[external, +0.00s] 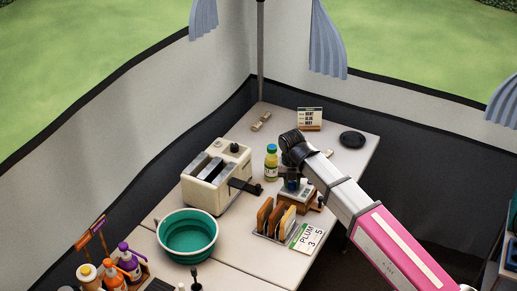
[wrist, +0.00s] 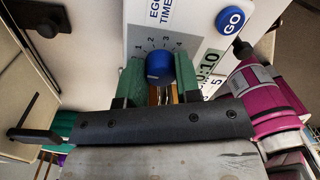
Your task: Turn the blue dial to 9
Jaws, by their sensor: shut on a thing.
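The blue dial (wrist: 158,66) sits on the white face of an egg timer (wrist: 140,20), with small numbers such as 1, 2, 3 and 4 around it. My gripper (wrist: 159,80) has one green finger on each side of the dial and is shut on it. The dial's pointer is not clear, and its lower part and the numbers below are hidden by my gripper. A blue GO button (wrist: 233,20) and a partly hidden display reading 0:10 (wrist: 209,62) are to the right. In the external view the timer (external: 291,187) stands on the table, partly covered by my gripper.
A toaster (external: 215,175) and a yellow bottle (external: 271,162) stand left of my gripper. A toast rack (external: 268,234) and a PLUM card (external: 305,238) are in front. A teal bowl (external: 188,237) is at the lower left. The table's right edge is close to my arm.

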